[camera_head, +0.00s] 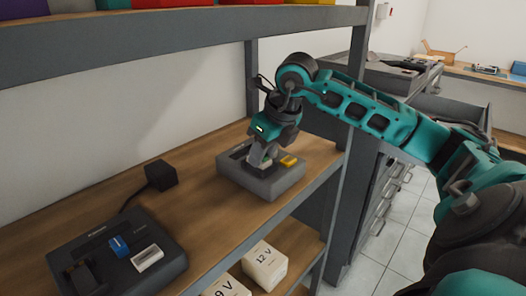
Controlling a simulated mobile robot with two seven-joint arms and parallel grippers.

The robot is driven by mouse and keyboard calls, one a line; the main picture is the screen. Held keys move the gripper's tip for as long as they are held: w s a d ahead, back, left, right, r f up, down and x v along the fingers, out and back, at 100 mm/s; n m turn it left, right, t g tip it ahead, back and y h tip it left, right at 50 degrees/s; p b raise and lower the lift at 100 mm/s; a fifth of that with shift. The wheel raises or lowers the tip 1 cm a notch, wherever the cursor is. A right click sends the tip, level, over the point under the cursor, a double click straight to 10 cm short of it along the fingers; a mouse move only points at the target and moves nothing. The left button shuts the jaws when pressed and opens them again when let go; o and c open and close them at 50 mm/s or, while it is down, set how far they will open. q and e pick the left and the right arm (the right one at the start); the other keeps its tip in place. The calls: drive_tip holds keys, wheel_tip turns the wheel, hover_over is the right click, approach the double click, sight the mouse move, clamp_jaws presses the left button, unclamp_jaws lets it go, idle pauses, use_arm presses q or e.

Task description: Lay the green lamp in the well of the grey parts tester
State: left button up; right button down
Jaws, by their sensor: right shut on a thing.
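The grey parts tester (268,188) is a low box on the wooden shelf, with a yellow part (288,161) on the right of its top. My right gripper (262,163) points down over the middle of the tester, left of the yellow part. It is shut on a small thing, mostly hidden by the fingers. The green lamp cannot be clearly seen, and the well is largely hidden by the gripper. My left gripper is not in view.
A dark device (170,260) with a blue block (119,246) and a white block (147,258) stands front left. A black cube (161,175) with a cable lies behind it. White boxes (265,264) are on the shelf below. A grey post (357,50) stands near my right arm.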

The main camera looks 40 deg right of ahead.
drive_tip(key=c, duration=0.8)
unclamp_jaws()
drive_tip(key=shift+o, duration=0.2)
